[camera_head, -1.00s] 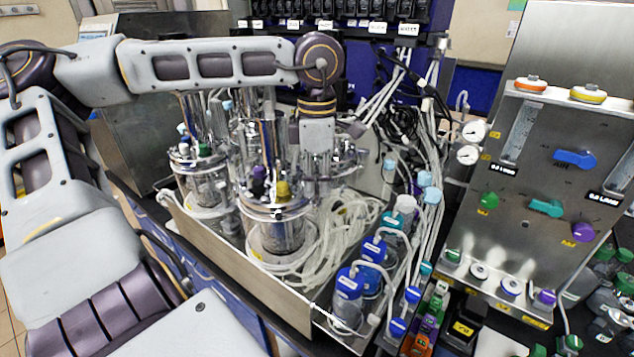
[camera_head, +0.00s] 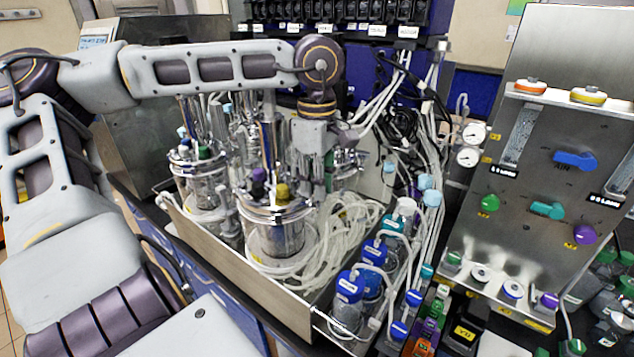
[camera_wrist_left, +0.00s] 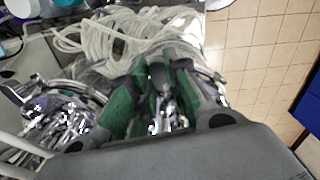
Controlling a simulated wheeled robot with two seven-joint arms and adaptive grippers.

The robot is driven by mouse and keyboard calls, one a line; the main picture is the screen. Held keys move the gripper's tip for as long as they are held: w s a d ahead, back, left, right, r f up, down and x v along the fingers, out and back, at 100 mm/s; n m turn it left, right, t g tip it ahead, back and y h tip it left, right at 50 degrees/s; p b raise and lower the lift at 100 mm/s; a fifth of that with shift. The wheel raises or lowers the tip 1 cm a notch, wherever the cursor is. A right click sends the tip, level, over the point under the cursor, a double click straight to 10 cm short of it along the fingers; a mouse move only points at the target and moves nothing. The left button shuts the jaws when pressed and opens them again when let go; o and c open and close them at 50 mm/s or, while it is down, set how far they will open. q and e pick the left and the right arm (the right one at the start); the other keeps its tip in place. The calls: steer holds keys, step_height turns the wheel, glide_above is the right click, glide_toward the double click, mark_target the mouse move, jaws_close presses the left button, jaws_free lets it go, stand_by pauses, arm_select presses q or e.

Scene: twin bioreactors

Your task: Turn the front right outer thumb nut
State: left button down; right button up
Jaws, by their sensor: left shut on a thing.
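The front bioreactor vessel (camera_head: 276,236) stands in the metal tray, with a purple cap and a yellow cap on its steel lid (camera_head: 262,207). My left gripper (camera_head: 325,180) reaches down at the right side of this lid, and its fingers are partly hidden among the fittings. In the left wrist view the green-padded fingers (camera_wrist_left: 158,82) are close together around a small dark piece (camera_wrist_left: 157,74), which I take to be the thumb nut. The nut cannot be made out in the head view. My right gripper is in neither view.
A second vessel (camera_head: 203,180) stands behind to the left. Coiled clear tubing (camera_head: 335,235) fills the tray right of the front vessel. Blue-capped bottles (camera_head: 348,290) line the tray's right end. A steel control panel (camera_head: 540,190) stands at the right.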

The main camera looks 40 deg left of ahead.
arm_select(q)
steer(key=shift+r, duration=0.1)
steer(key=c, duration=1.4)
jaws_free()
steer(key=shift+o, duration=0.2)
steer(key=shift+r, duration=0.1)
step_height(320, 180, up, 12)
steer(key=shift+f, duration=0.2)
